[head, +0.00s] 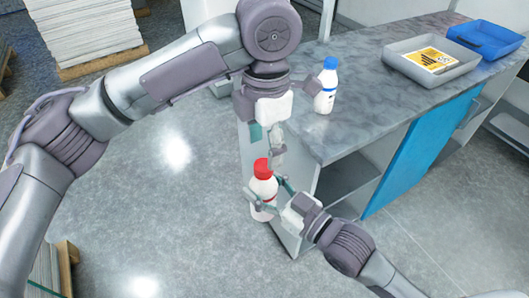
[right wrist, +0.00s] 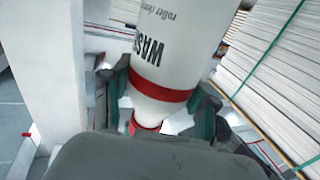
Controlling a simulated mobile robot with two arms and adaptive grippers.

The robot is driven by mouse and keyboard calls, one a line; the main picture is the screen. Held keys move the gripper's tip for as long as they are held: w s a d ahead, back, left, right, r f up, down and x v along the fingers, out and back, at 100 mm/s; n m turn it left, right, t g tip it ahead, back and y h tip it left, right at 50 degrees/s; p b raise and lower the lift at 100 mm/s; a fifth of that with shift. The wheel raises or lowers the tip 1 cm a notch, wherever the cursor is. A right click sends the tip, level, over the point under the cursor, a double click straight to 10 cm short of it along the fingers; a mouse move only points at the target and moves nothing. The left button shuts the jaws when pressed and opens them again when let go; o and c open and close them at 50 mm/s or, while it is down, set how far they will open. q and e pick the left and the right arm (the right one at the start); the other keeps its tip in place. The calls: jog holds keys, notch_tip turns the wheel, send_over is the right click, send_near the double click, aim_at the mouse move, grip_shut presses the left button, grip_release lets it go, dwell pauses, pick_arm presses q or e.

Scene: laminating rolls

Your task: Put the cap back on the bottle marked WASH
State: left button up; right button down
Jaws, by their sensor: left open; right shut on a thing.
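The white bottle marked WASH (right wrist: 178,45) is in my right gripper (head: 268,193), which is shut around its body. In the head view the bottle (head: 264,190) is held roughly upright beside the counter's near end. The red cap (head: 262,167) sits at the bottle's top; I cannot tell whether it is fully seated. The right wrist view shows the bottle neck-down in the picture, with a red band and red at the neck (right wrist: 146,127). My left gripper (head: 267,145) is open just above the cap, fingers pointing down, apparently not holding it.
A white bottle with a blue cap (head: 327,84) stands on the grey counter (head: 375,105). A grey tray with a yellow label (head: 408,65) and a blue tray (head: 482,40) are at its far right. Paper stacks (head: 85,30) stand at the upper left. The floor left of the bottle is clear.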

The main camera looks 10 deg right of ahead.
pick_arm(q)
jog(key=shift+r, duration=0.1)
jog(key=shift+c, duration=0.4)
jog(key=n, duration=0.6)
jog(key=shift+r, duration=0.25)
jog(key=n, duration=0.5)
jog(key=shift+r, duration=0.2)
jog(key=n, duration=0.5)
jog(key=shift+r, duration=0.2)
jog(key=n, duration=0.4)
jog(key=shift+r+n, duration=0.15)
jog(key=shift+n, duration=0.15)
jog(key=n, duration=0.5)
jog(key=shift+r, duration=0.2)
jog(key=n, duration=0.5)
jog(key=shift+r, duration=0.2)
jog(key=n, duration=0.4)
jog(key=shift+r+n, duration=0.15)
jog(key=shift+n, duration=0.15)
jog(key=n, duration=0.5)
jog(key=shift+a+r, duration=0.1)
jog(key=shift+r, duration=0.1)
